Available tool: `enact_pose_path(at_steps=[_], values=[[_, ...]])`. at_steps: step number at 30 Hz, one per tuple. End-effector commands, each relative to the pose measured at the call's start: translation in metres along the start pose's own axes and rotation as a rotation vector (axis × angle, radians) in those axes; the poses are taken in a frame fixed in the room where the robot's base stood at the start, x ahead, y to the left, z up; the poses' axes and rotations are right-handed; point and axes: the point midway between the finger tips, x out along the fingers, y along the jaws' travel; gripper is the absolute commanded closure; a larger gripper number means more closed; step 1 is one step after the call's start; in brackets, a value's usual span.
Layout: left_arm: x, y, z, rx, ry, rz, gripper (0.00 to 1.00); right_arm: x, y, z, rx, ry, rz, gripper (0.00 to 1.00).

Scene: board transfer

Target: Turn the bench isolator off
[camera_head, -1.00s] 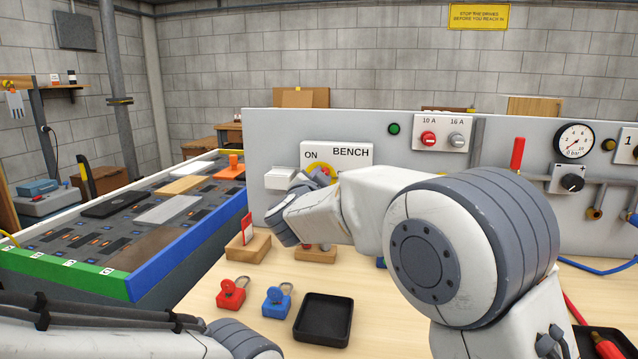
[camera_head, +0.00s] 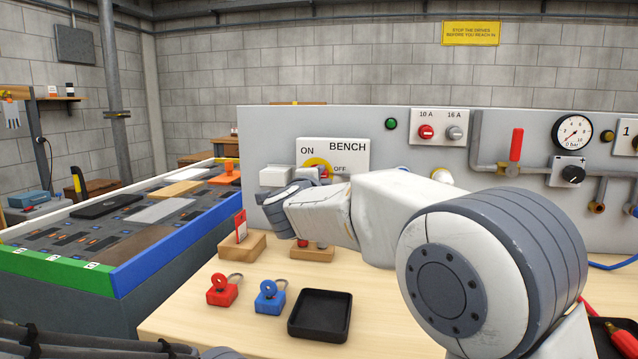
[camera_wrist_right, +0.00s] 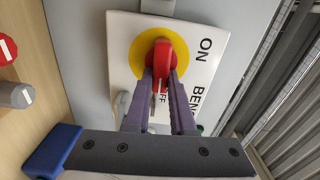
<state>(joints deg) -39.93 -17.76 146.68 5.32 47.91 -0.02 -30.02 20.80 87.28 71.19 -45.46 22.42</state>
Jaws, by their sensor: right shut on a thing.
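The bench isolator has a red handle (camera_wrist_right: 161,60) on a yellow disc (camera_wrist_right: 139,58), on a white plate (camera_wrist_right: 122,35) marked ON, OFF and BENCH. In the wrist view the handle lies along the line from the disc's centre toward the word OFF. My right gripper (camera_wrist_right: 160,80) is shut on the handle, one finger on each side. Of my left arm only a part shows at the bottom left; its gripper is out of view.
On the bench stand a red padlock (camera_head: 222,291), a blue padlock (camera_head: 270,298), a black tray (camera_head: 320,316) and a wooden block (camera_head: 243,245) with a red tag. A blue-and-green-edged board table (camera_head: 170,249) stands left. The panel carries a gauge (camera_head: 572,136) and pipes.

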Motion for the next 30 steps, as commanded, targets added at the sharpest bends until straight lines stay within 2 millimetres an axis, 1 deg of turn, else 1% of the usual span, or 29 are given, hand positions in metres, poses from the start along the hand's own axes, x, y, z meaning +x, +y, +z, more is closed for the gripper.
enact_pose_path(at_steps=[1, 9, 21, 22, 23, 24, 30], values=[[0.0033, -0.0002, 0.0002, 0.000, 0.000, 0.000, 0.50, -0.0003, 0.0031, 0.0000, 0.017, 0.001, 0.002, 1.00], [0.0064, -0.0005, 0.0003, 0.000, 0.000, 0.000, 0.50, -0.0002, 0.0028, 0.0000, 0.071, 0.001, 0.003, 1.00], [0.0064, -0.0005, 0.0003, 0.000, 0.000, 0.000, 0.50, -0.0002, 0.0029, 0.0000, 0.078, 0.001, 0.004, 1.00], [0.0064, -0.0005, 0.0003, 0.000, 0.000, 0.000, 0.50, -0.0002, 0.0029, 0.0001, 0.078, 0.001, 0.004, 0.74], [0.0064, -0.0005, 0.0003, 0.000, 0.000, 0.000, 0.50, -0.0002, 0.0029, 0.0000, 0.078, 0.001, 0.004, 0.62], [0.0064, -0.0005, 0.0003, 0.000, 0.000, 0.000, 0.50, -0.0002, 0.0028, 0.0001, 0.078, 0.001, 0.004, 0.47], [0.0063, -0.0005, 0.0003, 0.000, 0.000, 0.000, 0.50, -0.0001, 0.0022, 0.0004, 0.076, 0.000, 0.002, 0.47]])
